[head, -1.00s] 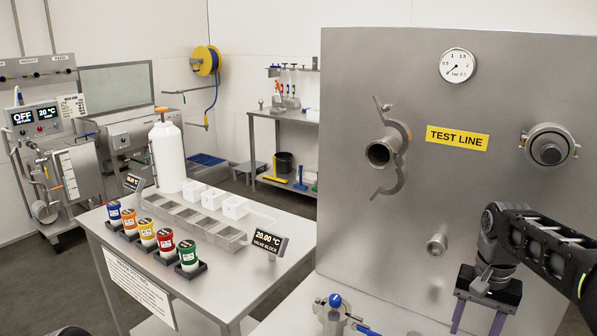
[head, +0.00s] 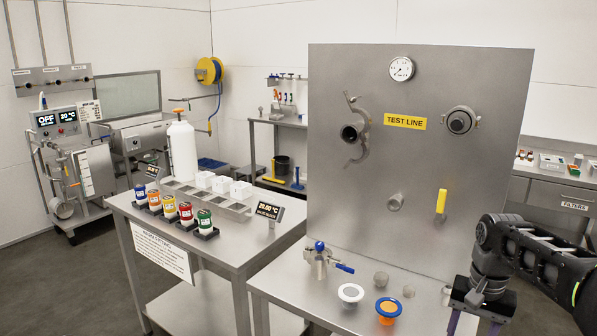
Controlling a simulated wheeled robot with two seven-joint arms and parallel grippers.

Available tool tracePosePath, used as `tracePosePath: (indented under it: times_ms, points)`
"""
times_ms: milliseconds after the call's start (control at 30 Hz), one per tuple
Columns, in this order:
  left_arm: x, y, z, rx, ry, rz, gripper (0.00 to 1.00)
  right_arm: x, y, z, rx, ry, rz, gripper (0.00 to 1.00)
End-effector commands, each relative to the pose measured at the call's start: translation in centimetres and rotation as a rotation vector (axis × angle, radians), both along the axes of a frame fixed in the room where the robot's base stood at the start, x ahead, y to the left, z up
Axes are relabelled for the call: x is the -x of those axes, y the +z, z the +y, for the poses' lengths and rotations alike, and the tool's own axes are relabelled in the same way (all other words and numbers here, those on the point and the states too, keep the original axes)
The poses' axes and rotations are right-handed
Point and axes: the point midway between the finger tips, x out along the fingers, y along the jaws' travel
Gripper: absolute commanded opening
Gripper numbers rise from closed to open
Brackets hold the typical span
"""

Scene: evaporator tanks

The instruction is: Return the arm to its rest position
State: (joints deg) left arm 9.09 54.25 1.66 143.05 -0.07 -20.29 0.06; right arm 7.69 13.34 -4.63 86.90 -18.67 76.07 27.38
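My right arm comes in from the right edge, and its gripper (head: 468,322) points down at the bottom right, over the right end of the test table. The two purple fingers are apart at the top; their tips are cut off by the lower edge of the picture. I see nothing between the visible parts of the fingers. My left gripper is not in the picture. The steel test panel (head: 350,220) stands behind the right gripper, with a gap that I cannot measure.
A yellow handle (head: 441,203) is on the panel. Coloured jars (head: 186,213) stand on the left table.

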Motion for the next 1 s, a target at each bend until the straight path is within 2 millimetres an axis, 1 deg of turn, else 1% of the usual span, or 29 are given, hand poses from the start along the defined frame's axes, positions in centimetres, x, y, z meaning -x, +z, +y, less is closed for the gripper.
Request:
tracePosePath:
  times_ms: [33, 233, 333, 467, 567, 667, 700, 767, 800, 833, 867, 900, 967, 1000]
  points:
    - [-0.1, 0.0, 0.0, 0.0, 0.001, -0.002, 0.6, -0.2, -0.9, 0.5, -0.005, 0.014, 0.001, 0.53]
    - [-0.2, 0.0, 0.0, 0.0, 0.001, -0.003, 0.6, -1.2, -4.3, 2.4, -0.029, 0.069, -0.008, 0.53]
    - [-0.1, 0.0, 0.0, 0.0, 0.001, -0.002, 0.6, -1.6, -6.6, 3.7, -0.047, 0.104, -0.014, 0.53]
    - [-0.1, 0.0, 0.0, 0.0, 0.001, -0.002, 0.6, -2.0, -10.6, 6.2, -0.079, 0.161, -0.023, 0.53]
    - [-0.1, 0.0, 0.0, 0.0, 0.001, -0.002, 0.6, -1.9, -14.2, 8.6, -0.109, 0.209, -0.033, 0.53]
    - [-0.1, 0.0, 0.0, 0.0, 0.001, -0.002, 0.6, -1.1, -18.8, 11.8, -0.151, 0.264, -0.044, 0.53]
    - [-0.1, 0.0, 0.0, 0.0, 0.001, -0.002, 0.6, -0.4, -20.9, 13.4, -0.173, 0.288, -0.05, 0.53]
    - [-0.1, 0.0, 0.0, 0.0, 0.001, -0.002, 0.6, 1.2, -24.5, 16.1, -0.208, 0.327, -0.059, 0.53]
    - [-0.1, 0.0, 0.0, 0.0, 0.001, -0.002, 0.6, 2.6, -26.9, 18.1, -0.233, 0.349, -0.065, 0.53]
    - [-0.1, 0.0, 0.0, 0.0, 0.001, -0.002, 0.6, 3.8, -28.6, 19.5, -0.251, 0.366, -0.072, 0.53]
    - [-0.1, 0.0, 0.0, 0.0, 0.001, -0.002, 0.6, 5.2, -30.2, 20.9, -0.268, 0.38, -0.078, 0.53]
    - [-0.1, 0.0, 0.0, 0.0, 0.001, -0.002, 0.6, 7.1, -32.0, 22.7, -0.287, 0.397, -0.087, 0.53]
    - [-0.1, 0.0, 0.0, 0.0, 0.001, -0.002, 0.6, 10.3, -34.4, 25.0, -0.312, 0.419, -0.098, 0.53]
    - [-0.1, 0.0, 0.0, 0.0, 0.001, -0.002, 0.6, 12.4, -35.6, 26.2, -0.323, 0.429, -0.105, 0.53]
